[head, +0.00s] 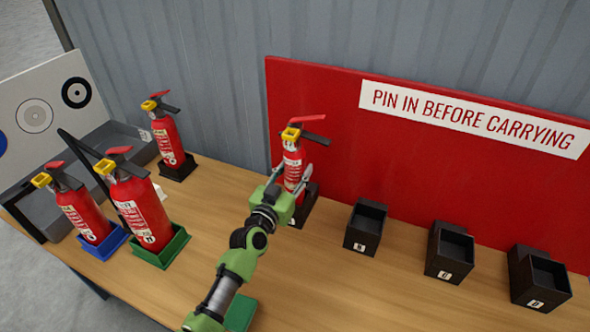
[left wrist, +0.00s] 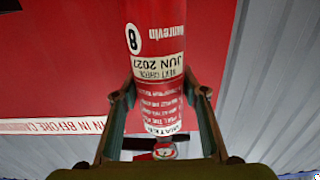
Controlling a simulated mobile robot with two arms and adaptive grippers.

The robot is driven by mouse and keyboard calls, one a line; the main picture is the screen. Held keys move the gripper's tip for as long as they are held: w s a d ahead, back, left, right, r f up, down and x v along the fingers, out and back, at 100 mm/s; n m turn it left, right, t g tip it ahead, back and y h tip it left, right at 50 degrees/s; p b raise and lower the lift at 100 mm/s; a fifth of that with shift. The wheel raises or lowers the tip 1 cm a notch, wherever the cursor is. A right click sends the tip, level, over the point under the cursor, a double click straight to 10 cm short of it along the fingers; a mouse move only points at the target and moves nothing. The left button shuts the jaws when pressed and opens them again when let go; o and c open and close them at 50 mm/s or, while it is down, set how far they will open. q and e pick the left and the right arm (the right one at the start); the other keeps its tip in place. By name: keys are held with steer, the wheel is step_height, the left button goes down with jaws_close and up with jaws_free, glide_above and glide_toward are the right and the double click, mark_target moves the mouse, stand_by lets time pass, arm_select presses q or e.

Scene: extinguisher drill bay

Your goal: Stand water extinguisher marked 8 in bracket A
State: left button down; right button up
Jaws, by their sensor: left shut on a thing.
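The red extinguisher marked 8 (head: 292,167) is upright at the left end of the red board. Its black number 8 and a date label show upside down in the left wrist view (left wrist: 157,60). My left gripper (head: 290,187) is shut on its body, with a green finger on each side in the left wrist view (left wrist: 158,100). The extinguisher's lower end is at a black bracket (head: 304,211), first in the row; its letter is hidden behind my gripper. I cannot tell whether the base rests on the bracket floor. My right gripper is not in view.
Three empty lettered black brackets (head: 366,228), (head: 450,252), (head: 539,277) stand to the right. Other extinguishers stand left in black (head: 178,168), blue (head: 104,245) and green (head: 163,250) bases. A green piece (head: 240,313) lies near my arm. The red board (head: 440,170) stands behind.

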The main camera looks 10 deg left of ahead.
arm_select(q)
steer(key=shift+f+b, duration=0.45)
steer(key=shift+b, duration=0.2)
stand_by(0.5)
stand_by(0.4)
steer(key=c, duration=1.2)
jaws_free()
steer(key=shift+s+f, duration=0.1)
steer(key=shift+f, duration=0.4)
steer(key=s, duration=0.4)
steer(key=s+a, duration=0.1)
steer(key=s, duration=0.3)
steer(key=s+a, duration=0.1)
steer(key=s, duration=0.2)
steer(key=shift+s+a+r, duration=0.15)
steer(key=shift+s+r, duration=0.25)
